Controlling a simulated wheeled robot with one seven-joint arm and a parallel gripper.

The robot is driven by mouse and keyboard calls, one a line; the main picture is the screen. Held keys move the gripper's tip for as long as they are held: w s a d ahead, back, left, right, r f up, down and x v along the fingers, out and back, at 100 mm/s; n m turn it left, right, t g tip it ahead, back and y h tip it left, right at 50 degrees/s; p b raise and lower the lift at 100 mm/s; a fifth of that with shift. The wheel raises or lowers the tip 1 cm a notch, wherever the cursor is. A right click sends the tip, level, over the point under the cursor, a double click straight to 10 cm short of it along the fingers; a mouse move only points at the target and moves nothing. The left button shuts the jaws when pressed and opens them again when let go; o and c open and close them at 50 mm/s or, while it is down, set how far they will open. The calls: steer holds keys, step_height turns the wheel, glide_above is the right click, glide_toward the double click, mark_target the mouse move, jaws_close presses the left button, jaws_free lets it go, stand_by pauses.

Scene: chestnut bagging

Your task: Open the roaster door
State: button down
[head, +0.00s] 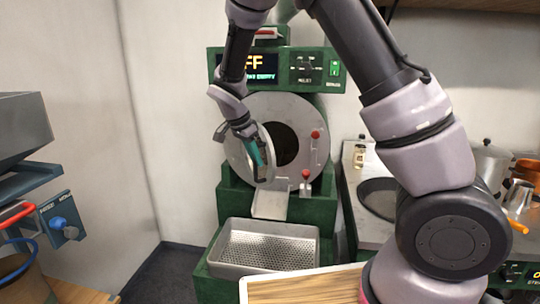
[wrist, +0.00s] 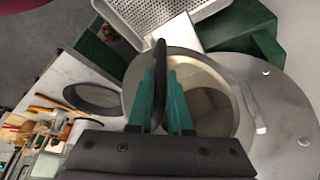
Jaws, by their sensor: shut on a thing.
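The roaster (head: 300,205) is a green machine with a round grey metal front (head: 240,112) and a dark drum opening (head: 286,146). Its round door (head: 268,138) stands swung out at an angle from the front, so part of the opening shows beside it. In the wrist view the pale door (wrist: 192,62) fills the middle, before the grey front plate (wrist: 290,120). My gripper (head: 259,160) is at the door's outer side. Its teal fingers (wrist: 161,90) are shut on the black door handle (wrist: 160,60). My gripper hides part of the door.
A metal chute (head: 271,204) lies below the door, above a perforated cooling tray (head: 232,264). Two red-knobbed levers (head: 315,135) stand right of the opening. A control panel (head: 330,72) is above.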

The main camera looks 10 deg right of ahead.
steer(key=w+a+m+g, duration=0.2)
steer(key=a+m, duration=0.6)
steer(key=a, duration=0.5)
steer(key=shift+w+g+h, duration=0.15)
steer(key=shift+g+h, duration=0.15)
steer(key=shift+g, duration=0.3)
steer(key=c, duration=0.8)
jaws_free()
steer(key=shift+c, duration=0.2)
steer(key=v, duration=1)
steer(key=shift+a+r, duration=0.2)
steer(key=shift+r, duration=0.1)
